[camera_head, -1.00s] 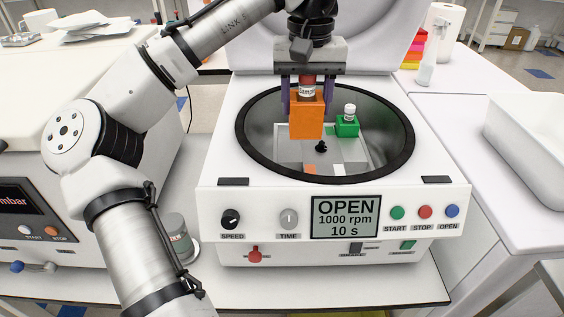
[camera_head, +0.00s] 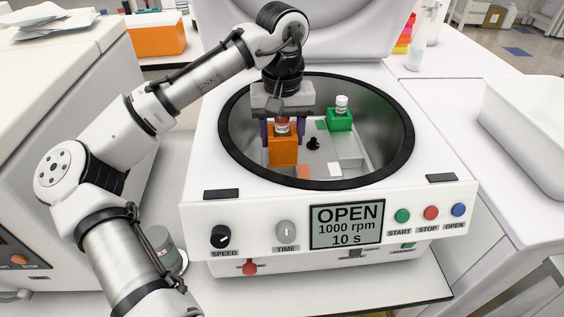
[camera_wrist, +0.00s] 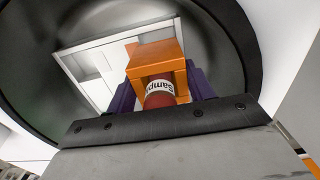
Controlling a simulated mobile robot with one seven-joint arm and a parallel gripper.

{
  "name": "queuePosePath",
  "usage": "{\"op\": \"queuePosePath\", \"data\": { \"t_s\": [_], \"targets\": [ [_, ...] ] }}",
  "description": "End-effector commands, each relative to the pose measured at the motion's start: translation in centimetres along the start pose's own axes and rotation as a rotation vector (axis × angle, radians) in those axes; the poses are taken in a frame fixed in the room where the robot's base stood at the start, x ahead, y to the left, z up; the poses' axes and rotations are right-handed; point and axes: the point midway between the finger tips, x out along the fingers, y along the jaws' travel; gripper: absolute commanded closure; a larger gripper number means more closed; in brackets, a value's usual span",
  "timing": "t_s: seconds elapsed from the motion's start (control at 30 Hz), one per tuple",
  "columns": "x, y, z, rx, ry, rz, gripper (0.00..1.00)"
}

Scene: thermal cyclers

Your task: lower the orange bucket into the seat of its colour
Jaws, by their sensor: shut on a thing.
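The orange bucket (camera_head: 283,152) hangs upright inside the open centrifuge bowl, with a red-capped sample bottle (camera_head: 282,125) in its top. My gripper (camera_head: 283,133) is shut on the orange bucket, its purple fingers on either side. The bucket and bottle also show in the wrist view (camera_wrist: 158,62). The pale rotor (camera_head: 349,163) lies below, with a dark central knob (camera_head: 313,143). An orange mark (camera_head: 303,171) shows on the rotor's front part, right of the bucket's lower edge. A white mark (camera_head: 334,169) lies beside it. Whether the bucket touches the rotor cannot be told.
A green bucket (camera_head: 340,120) with a white-capped bottle sits at the rotor's back right, near a green mark (camera_head: 321,125). The bowl's black rim (camera_head: 407,135) surrounds my gripper. The raised lid (camera_head: 330,30) stands behind. A white tray (camera_head: 530,130) is at right.

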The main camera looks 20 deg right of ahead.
Motion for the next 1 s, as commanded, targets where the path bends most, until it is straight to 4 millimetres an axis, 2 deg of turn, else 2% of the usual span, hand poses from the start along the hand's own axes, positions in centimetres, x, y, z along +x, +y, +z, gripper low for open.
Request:
{"op": "queuePosePath", "data": {
  "t_s": [0.1, 0.37, 0.6, 0.97, 1.0],
  "targets": [
    [2.2, -0.1, 0.0, -0.001, 0.0, 0.0, 0.81],
    [4.1, 0.0, 0.0, -0.001, 0.001, 0.0, 0.81],
    [7.4, 0.0, 0.0, -0.001, 0.001, 0.0, 0.81],
    [8.0, 0.0, 0.0, 0.0, 0.001, 0.001, 0.81],
    [8.1, 0.0, 0.0, 0.0, 0.0, 0.001, 0.46]
  ]
}}
